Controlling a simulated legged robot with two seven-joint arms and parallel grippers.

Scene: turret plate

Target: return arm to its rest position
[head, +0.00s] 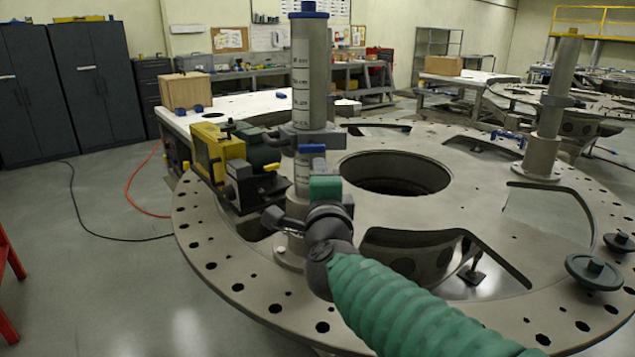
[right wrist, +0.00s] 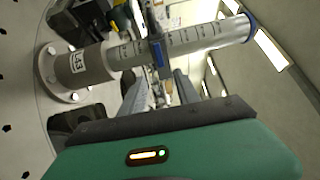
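My right arm (head: 400,305), in a green sleeve, reaches in from the lower right of the head view. Its gripper (right wrist: 160,85) is in front of the graduated column (head: 310,75). In the right wrist view, its two grey fingers stand apart, pointing at the column (right wrist: 190,40) and its blue-handled clamp (right wrist: 160,52). They look open; whether they touch the handle I cannot tell. In the head view the gripper's own body hides the fingertips. My left gripper is not in view.
The column stands on the round turret plate (head: 225,270), which has a large central hole. A yellow and green device (head: 215,155) is beside the column on its left. A second column (head: 550,110) stands at the right. Dark green knobs (head: 597,270) sit on the plate's right.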

